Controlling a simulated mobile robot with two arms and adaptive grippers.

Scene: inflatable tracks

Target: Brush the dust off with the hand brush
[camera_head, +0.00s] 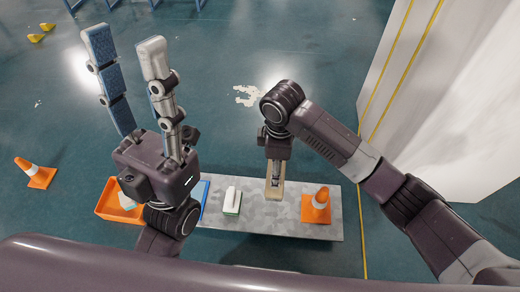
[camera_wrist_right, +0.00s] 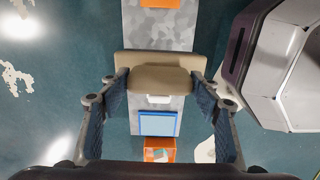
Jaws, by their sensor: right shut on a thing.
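The hand brush, a tan wooden block (camera_head: 276,190), is held in my right gripper (camera_head: 275,178) over the grey bench (camera_head: 285,228). In the right wrist view the brush (camera_wrist_right: 152,60) lies across between the fingers of the right gripper (camera_wrist_right: 160,84); its bristles are hidden. I cannot tell whether it touches the bench. The bench top is mottled grey, and I cannot tell dust from its pattern. My left gripper (camera_head: 126,38) is raised at the left, its fingers apart and empty.
White patches (camera_head: 248,95) mark the floor. A white wall (camera_head: 450,110) rises right.

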